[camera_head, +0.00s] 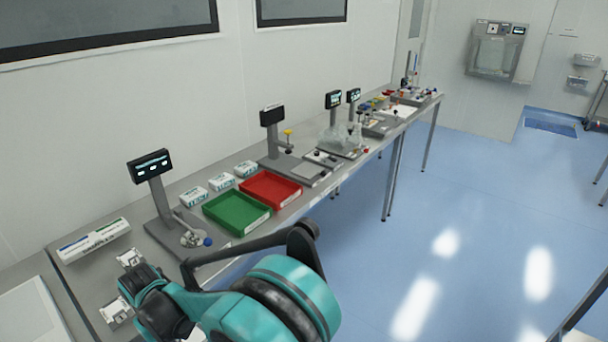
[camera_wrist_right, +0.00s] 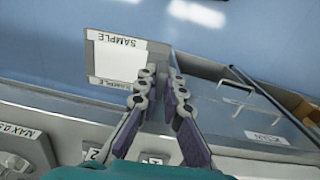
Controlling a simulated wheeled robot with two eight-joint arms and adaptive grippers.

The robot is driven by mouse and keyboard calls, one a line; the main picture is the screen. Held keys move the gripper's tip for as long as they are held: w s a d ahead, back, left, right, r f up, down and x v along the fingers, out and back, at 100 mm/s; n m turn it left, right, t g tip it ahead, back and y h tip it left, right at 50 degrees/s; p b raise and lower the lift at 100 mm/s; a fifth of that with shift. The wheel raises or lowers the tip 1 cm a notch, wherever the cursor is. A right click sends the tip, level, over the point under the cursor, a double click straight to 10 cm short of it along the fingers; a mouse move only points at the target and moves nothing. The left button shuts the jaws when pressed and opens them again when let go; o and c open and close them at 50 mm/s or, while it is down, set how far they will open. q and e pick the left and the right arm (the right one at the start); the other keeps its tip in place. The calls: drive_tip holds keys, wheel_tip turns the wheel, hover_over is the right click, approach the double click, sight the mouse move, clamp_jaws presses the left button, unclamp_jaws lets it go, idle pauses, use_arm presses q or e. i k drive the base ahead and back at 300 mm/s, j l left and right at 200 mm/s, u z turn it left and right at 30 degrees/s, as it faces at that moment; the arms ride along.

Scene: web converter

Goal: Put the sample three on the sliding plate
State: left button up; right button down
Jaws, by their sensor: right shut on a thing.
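My right gripper (camera_wrist_right: 160,88) is shut on a flat sample (camera_wrist_right: 116,54) in the right wrist view. The sample is a pale square with a grey border marked "SAMPLE" on two edges. The fingers grip it at its right edge, and it is held above the floor side of the bench. In the head view my right arm reaches in at the bottom, and its gripper and the sample are hidden or not clear. I cannot tell which part is the sliding plate; a flat grey plate (camera_head: 305,175) lies at a station with a screen. My left gripper is not in view.
A green tray (camera_head: 237,228) and a red tray (camera_head: 290,201) stand on the long bench with small white boxes (camera_head: 221,182) behind. A screen stand (camera_head: 158,195) and two small metal fixtures (camera_head: 130,258) are nearer. A handled, labelled box (camera_wrist_right: 240,105) shows in the wrist view.

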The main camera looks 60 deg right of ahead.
sight(309, 169)
drive_tip(key=l, duration=0.6)
drive_tip(key=k+l+u, duration=0.1)
drive_tip(key=l, duration=0.5)
drive_tip(key=k+l, duration=0.1)
drive_tip(key=l, duration=0.5)
drive_tip(key=l+u, duration=0.1)
drive_tip(key=l, duration=0.5)
drive_tip(key=k+l, duration=0.15)
drive_tip(key=l, duration=0.45)
